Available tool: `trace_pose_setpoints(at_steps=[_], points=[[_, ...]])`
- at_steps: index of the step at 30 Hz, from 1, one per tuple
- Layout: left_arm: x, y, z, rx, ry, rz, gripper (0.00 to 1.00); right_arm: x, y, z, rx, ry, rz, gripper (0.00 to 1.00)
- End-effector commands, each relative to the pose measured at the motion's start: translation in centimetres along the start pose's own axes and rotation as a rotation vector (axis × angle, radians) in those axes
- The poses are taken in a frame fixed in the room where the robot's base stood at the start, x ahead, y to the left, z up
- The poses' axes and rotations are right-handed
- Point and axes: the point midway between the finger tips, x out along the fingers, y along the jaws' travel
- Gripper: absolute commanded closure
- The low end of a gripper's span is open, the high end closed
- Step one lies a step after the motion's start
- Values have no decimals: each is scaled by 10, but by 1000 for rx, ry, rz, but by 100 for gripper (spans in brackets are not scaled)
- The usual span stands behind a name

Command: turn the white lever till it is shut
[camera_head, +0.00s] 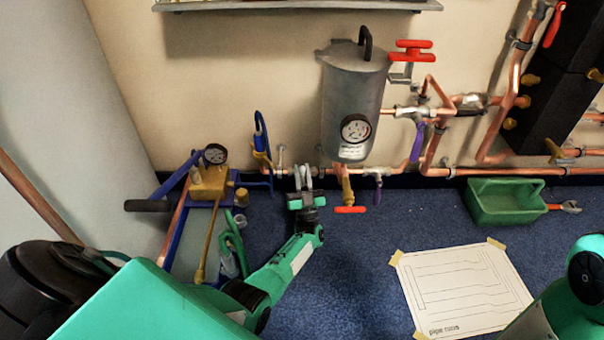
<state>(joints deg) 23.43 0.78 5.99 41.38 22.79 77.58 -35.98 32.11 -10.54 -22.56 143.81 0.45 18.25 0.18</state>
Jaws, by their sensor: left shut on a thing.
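My left gripper (304,178) reaches up from the lower left to the low copper pipe, left of and below the grey metal tank (352,95). Its fingers are shut on the white lever, of which only a small pale bit shows between and around the fingertips. The lever's exact angle to the pipe cannot be made out. My right gripper is out of view; only part of my right arm shows at the lower right.
A blue-handled valve (261,140) and a pump with a gauge (212,183) stand to the left. A green tray (490,208) and paper sheet (462,290) lie right.

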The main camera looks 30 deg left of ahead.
Motion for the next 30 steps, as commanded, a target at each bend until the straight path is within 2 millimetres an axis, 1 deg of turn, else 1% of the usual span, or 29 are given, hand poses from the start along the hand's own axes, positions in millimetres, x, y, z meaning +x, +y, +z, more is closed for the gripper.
trace_pose_setpoints(at_steps=[1,3,4,11,14,17,24,27,30], points=[[-2,5,-1,-1,-2,10,80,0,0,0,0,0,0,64],[-2,4,-1,-1,-2,9,67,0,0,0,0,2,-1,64],[-2,4,-1,-1,-1,9,61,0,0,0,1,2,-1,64],[-1,3,-1,-2,-1,5,61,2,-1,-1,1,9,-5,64],[-4,2,-1,-2,-1,4,61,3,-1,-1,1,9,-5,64],[-16,3,0,-2,-4,6,61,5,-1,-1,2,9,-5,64],[-57,4,-1,-2,-4,7,61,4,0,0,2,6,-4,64],[-68,4,0,-3,-3,7,61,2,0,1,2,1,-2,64],[-75,4,-1,-3,-1,7,61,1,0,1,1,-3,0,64]])
